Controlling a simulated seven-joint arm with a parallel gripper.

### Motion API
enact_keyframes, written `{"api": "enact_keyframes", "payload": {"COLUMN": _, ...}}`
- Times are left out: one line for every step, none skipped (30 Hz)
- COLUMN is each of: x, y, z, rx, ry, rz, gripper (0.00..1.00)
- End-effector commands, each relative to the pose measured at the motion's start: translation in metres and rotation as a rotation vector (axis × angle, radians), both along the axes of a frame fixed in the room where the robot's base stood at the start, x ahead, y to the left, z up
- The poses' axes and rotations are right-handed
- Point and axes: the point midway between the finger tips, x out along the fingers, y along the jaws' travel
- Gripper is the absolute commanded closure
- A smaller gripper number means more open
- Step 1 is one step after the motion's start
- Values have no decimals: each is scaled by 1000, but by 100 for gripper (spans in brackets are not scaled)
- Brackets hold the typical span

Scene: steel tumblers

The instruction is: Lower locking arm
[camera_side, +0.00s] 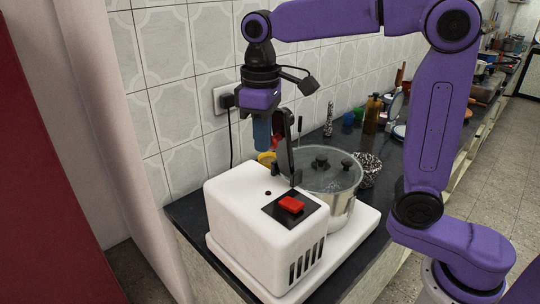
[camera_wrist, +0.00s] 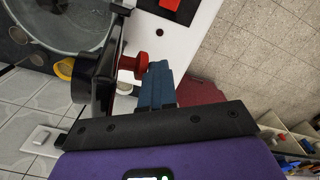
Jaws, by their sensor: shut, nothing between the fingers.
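The black locking arm (camera_side: 285,157) stands raised and nearly upright on the white appliance (camera_side: 245,215), beside the steel pot (camera_side: 340,203). A red knob (camera_side: 277,142) sticks out from the locking arm's side toward my gripper. My gripper (camera_side: 262,145), with blue fingers, points down next to the locking arm's upper part. In the wrist view, the shut blue fingers (camera_wrist: 157,72) are empty and lie just beside the red knob (camera_wrist: 134,64); I cannot tell whether they touch. The locking arm (camera_wrist: 98,78) also shows there, left of the knob. The arm's lower end is partly hidden.
A red switch (camera_side: 291,204) sits on the appliance's black panel. A tiled wall (camera_side: 165,90) with a plugged socket (camera_side: 222,99) is close behind my gripper. Bottles and jars stand farther along the dark counter (camera_side: 190,213).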

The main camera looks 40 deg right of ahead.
Motion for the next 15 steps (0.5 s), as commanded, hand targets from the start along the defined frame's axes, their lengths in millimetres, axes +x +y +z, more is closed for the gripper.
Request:
{"api": "enact_keyframes", "payload": {"x": 0, "y": -4, "z": 0, "rx": -1, "ry": 0, "rz": -2, "gripper": 100}}
{"api": "enact_keyframes", "payload": {"x": 0, "y": -6, "z": 0, "rx": -1, "ry": 1, "rz": -2, "gripper": 100}}
{"api": "enact_keyframes", "payload": {"x": 0, "y": -8, "z": 0, "rx": 0, "ry": 0, "rz": -2, "gripper": 100}}
{"api": "enact_keyframes", "payload": {"x": 0, "y": -9, "z": 0, "rx": 0, "ry": 0, "rz": -2, "gripper": 100}}
{"api": "enact_keyframes", "payload": {"x": 0, "y": -11, "z": 0, "rx": 1, "ry": 0, "rz": -2, "gripper": 100}}
{"api": "enact_keyframes", "payload": {"x": 0, "y": -13, "z": 0, "rx": 1, "ry": 0, "rz": -2, "gripper": 100}}
{"api": "enact_keyframes", "payload": {"x": 0, "y": -15, "z": 0, "rx": 1, "ry": 0, "rz": -1, "gripper": 100}}
{"api": "enact_keyframes", "payload": {"x": 0, "y": -17, "z": 0, "rx": 1, "ry": 0, "rz": -2, "gripper": 100}}
{"api": "enact_keyframes", "payload": {"x": 0, "y": -19, "z": 0, "rx": 1, "ry": 0, "rz": -2, "gripper": 100}}
{"api": "enact_keyframes", "payload": {"x": 0, "y": -21, "z": 0, "rx": 2, "ry": -1, "rz": -2, "gripper": 100}}
{"api": "enact_keyframes", "payload": {"x": 0, "y": -22, "z": 0, "rx": 3, "ry": -1, "rz": -1, "gripper": 100}}
{"api": "enact_keyframes", "payload": {"x": 0, "y": -25, "z": 0, "rx": 2, "ry": 0, "rz": -1, "gripper": 100}}
{"api": "enact_keyframes", "payload": {"x": 0, "y": -27, "z": 0, "rx": 2, "ry": 0, "rz": -1, "gripper": 100}}
{"api": "enact_keyframes", "payload": {"x": 0, "y": -29, "z": 0, "rx": 2, "ry": 1, "rz": -1, "gripper": 100}}
{"api": "enact_keyframes", "payload": {"x": 0, "y": -31, "z": 0, "rx": 0, "ry": 1, "rz": -2, "gripper": 100}}
